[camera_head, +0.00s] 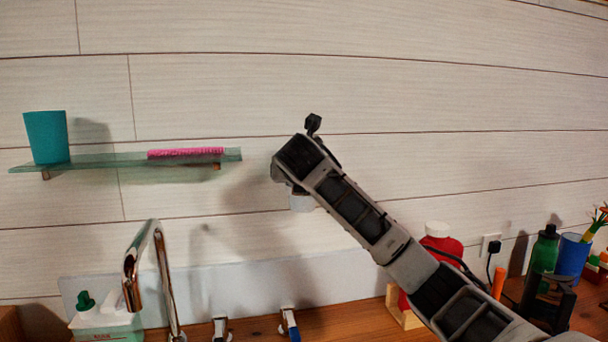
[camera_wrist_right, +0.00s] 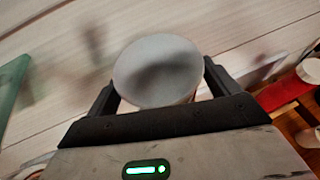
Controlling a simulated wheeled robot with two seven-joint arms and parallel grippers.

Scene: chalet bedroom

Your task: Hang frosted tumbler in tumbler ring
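The frosted tumbler (camera_wrist_right: 158,70) is whitish and sits between the two fingers of my right gripper (camera_wrist_right: 160,92) in the right wrist view, with a finger against each side. In the head view a pale part of the tumbler (camera_head: 301,203) shows just below my right gripper (camera_head: 284,182), held in front of the wall. My right wrist and arm hide most of it. I cannot make out a tumbler ring in either view; it may be hidden behind my arm. My left gripper is not in view.
A glass shelf (camera_head: 110,161) with a teal cup (camera_head: 46,137) and a pink brush (camera_head: 186,152) is left of my gripper. A tap (camera_head: 160,260) and soap bottle (camera_head: 105,318) stand below. A red bottle (camera_head: 440,245) and green bottle (camera_head: 541,265) stand at right.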

